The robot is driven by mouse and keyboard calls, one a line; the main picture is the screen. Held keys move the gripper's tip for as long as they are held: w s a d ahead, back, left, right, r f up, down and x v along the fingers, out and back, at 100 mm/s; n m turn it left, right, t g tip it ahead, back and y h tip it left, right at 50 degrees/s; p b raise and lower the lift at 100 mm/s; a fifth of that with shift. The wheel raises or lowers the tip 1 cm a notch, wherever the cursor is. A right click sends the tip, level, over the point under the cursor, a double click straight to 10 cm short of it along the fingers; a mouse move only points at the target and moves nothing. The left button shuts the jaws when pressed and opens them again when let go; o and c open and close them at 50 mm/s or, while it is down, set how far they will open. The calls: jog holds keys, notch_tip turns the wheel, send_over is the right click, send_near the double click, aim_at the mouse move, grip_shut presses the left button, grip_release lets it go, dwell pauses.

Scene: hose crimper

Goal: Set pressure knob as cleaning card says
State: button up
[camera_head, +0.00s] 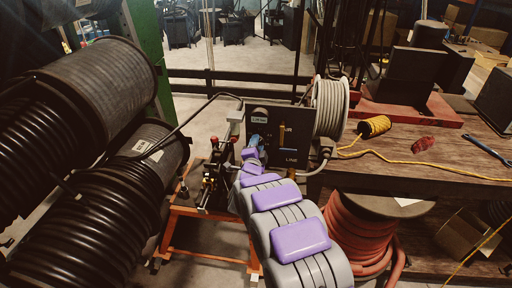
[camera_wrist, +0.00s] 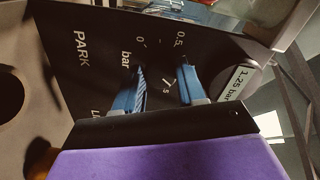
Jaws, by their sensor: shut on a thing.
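The dark control panel (camera_head: 298,122) stands at the table's left end. The wrist view shows its black face (camera_wrist: 95,30) with scale marks "0" and "0.5" and the words "bar" and "PARK". A white label (camera_wrist: 236,88) reading "1.25 bar" is right of the fingers; I cannot tell whether it is the cleaning card. My gripper (camera_wrist: 160,88) has its two blue fingers at the scale, shut on what appears to be the dark pressure knob, hardly distinct from the panel. A white mark shows between the fingers. In the head view my gripper (camera_head: 257,142) is at the panel's lower left.
Large black hose reels (camera_head: 95,85) fill the left side. A grey hose coil (camera_head: 331,106) adjoins the panel on the right. The wooden table (camera_head: 440,168) carries yellow rope (camera_head: 374,126) and a red item (camera_head: 423,144). A red hose reel (camera_head: 362,235) stands below.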

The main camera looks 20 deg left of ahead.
jog(key=shift+d+f, duration=0.1)
jog(key=shift+d, duration=0.05)
jog(key=o, duration=1)
jog(key=shift+o, duration=0.2)
jog(key=p+v, duration=0.2)
jog(key=v, duration=1.5)
jog(key=shift+s+p, duration=0.15)
jog(key=shift+p, duration=0.25)
